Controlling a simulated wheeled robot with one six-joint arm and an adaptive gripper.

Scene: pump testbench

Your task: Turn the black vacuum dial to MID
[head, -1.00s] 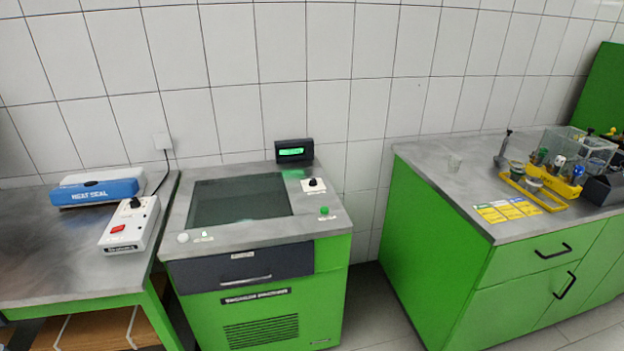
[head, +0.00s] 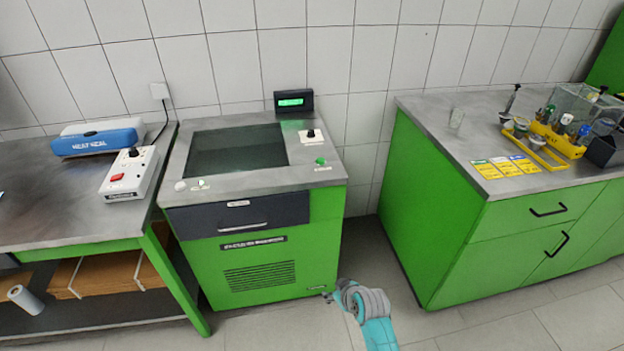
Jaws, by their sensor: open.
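A black dial (head: 310,134) stands on a small white plate at the top right of the green machine (head: 262,215). Its setting marks are too small to read. Another black dial (head: 133,152) sits on a white control box (head: 128,180) on the left bench. My arm enters at the bottom of the head view. My gripper (head: 328,297) shows small and dark at its tip, low in front of the green machine, well below and apart from both dials. It is open and touches nothing that I can see.
A green-lit display (head: 293,102) stands behind the machine top. A green button (head: 321,161) is in front of the plate. A blue heat sealer (head: 98,140) lies on the left bench. A green cabinet (head: 480,230) stands right, with bare floor between it and the machine.

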